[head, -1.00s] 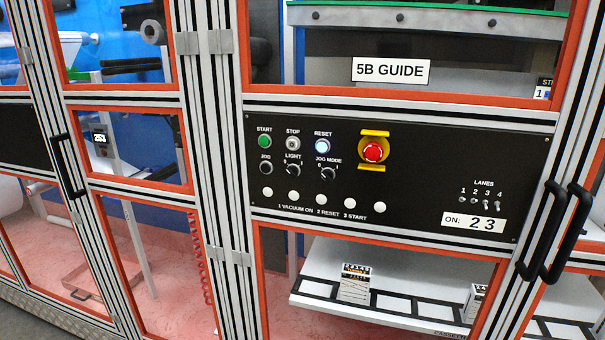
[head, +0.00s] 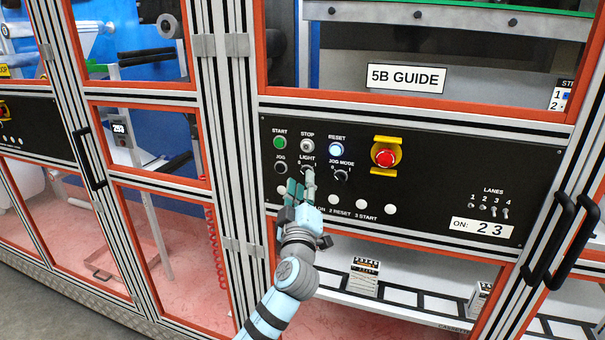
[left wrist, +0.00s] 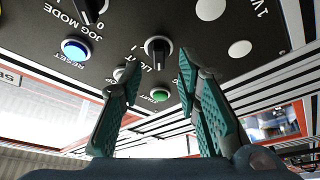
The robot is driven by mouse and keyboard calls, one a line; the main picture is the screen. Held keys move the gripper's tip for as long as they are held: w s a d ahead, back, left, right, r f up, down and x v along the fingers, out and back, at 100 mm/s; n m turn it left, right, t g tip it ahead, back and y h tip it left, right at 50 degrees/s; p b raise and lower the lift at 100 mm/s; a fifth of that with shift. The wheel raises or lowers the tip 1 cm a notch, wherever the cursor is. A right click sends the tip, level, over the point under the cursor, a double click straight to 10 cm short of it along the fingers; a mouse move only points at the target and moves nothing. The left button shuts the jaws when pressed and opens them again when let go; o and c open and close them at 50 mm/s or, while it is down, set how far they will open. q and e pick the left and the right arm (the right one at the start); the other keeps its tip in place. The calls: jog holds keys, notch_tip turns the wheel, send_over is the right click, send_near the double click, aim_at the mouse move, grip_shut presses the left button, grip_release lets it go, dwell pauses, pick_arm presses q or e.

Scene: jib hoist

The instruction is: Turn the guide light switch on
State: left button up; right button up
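The guide light switch (head: 307,170) is a black rotary knob under the word LIGHT on the black 5B GUIDE panel. In the left wrist view the panel appears upside down, and the black knob (left wrist: 157,50) shows between and just beyond the two teal fingertips. My left gripper (left wrist: 158,66) is open, with one fingertip on each side of the knob and a visible gap to it. I cannot tell the knob's setting for sure. My right gripper is not in view.
Close by are the green START button (head: 279,143), the STOP button (head: 307,145), the lit RESET button (head: 336,149), the JOG MODE knob (head: 341,174) and a red emergency stop (head: 385,157). Black door handles (head: 560,240) stick out at the right.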

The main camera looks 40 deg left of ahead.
pick_arm(q)
jog(key=shift+x, duration=1.05)
grip_shut()
